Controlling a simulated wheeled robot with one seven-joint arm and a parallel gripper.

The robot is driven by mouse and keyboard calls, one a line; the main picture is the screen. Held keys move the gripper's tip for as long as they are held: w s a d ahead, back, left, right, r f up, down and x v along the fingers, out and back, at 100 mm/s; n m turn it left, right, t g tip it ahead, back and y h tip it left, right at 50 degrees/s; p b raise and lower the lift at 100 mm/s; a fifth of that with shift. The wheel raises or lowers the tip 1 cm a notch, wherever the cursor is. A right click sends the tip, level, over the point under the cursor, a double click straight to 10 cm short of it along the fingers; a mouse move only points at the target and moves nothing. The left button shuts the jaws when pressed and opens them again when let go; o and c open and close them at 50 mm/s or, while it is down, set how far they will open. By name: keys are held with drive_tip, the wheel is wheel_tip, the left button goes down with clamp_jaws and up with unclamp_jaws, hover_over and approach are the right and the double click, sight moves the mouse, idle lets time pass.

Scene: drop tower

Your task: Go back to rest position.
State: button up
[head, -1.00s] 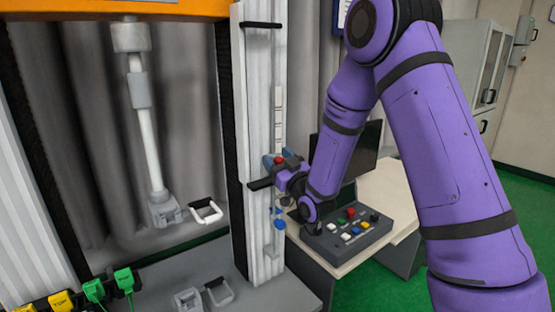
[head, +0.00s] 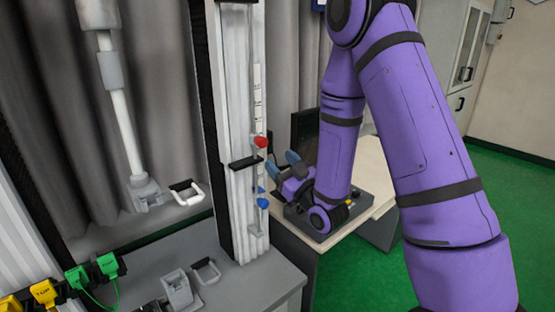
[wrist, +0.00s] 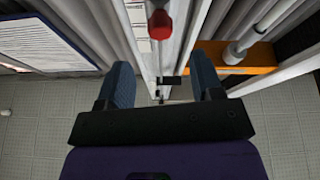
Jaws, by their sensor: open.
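My gripper (head: 278,168) is at the end of my purple arm in the head view, just right of the drop tower's pale column (head: 236,130). Its two blue-grey fingers are apart, with nothing between them. In the wrist view my gripper (wrist: 166,85) also shows open and empty. A red knob (head: 260,142) sits on the column's side, left of the fingers and apart from them. It also shows in the wrist view (wrist: 160,24), beyond the fingertips. A blue knob (head: 262,202) is lower on the column.
Green floor (head: 490,215) is clear at right.

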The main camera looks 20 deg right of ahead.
drive_tip(key=shift+r, duration=0.1)
idle(0.3)
drive_tip(key=s+d+r+m+g+h, duration=0.35)
drive_tip(key=r+g+h, duration=0.25)
drive_tip(key=r+g, duration=0.3)
drive_tip(key=s+r+m+g, duration=0.1)
drive_tip(key=s+r+g, duration=0.1)
drive_tip(key=s, duration=1.1)
drive_tip(key=s+r+m+g+h, duration=0.1)
drive_tip(key=s+r+g, duration=0.2)
drive_tip(key=s, duration=1)
drive_tip(key=shift+d+r+g, duration=0.25)
drive_tip(key=shift+r+g, duration=0.05)
drive_tip(key=shift+g, duration=0.7)
